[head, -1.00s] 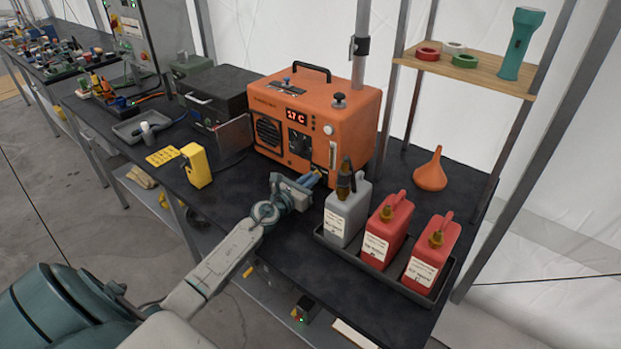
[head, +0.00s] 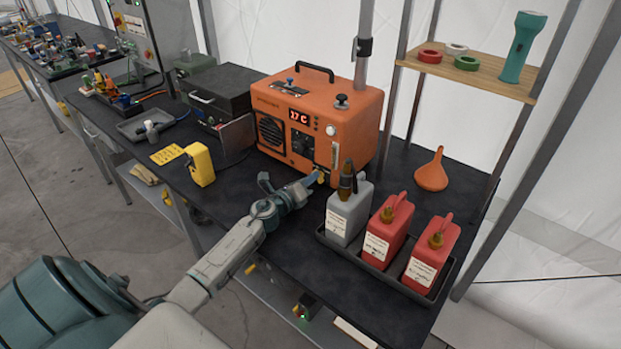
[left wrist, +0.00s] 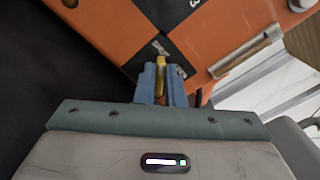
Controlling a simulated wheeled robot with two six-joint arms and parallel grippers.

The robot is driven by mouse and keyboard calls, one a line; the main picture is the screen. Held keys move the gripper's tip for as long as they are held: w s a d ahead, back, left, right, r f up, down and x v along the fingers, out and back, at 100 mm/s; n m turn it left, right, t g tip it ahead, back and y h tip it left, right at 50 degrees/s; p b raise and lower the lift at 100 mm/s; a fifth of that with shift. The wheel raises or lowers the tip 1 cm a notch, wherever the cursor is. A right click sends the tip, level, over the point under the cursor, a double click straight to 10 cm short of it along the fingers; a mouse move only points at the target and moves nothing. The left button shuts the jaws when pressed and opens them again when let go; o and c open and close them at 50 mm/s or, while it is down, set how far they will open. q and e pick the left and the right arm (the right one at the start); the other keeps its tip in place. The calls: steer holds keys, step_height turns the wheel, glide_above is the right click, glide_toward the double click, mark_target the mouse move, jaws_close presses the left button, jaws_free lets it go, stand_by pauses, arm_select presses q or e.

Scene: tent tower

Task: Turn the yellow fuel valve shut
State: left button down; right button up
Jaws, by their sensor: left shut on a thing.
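The orange heater (head: 318,118) stands on the black bench with a lit display on its front. The yellow fuel valve (left wrist: 161,75) shows in the left wrist view as a small yellow handle low on the heater's front. My left gripper (left wrist: 161,82) is shut on it, with a blue finger on each side. In the head view the left gripper (head: 312,180) reaches the lower right of the heater's front, and a bit of the yellow valve (head: 321,178) shows at its tips. My right gripper is not in view.
A grey can (head: 345,216) stands close to the right of my left gripper, in a black tray (head: 372,275) with two red cans (head: 385,230). A yellow device (head: 199,166) stands to the left. An orange funnel (head: 431,173) stands behind the cans.

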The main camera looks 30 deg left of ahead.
arm_select(q)
steer(key=shift+n, duration=0.3)
steer(key=c, duration=1.5)
jaws_free()
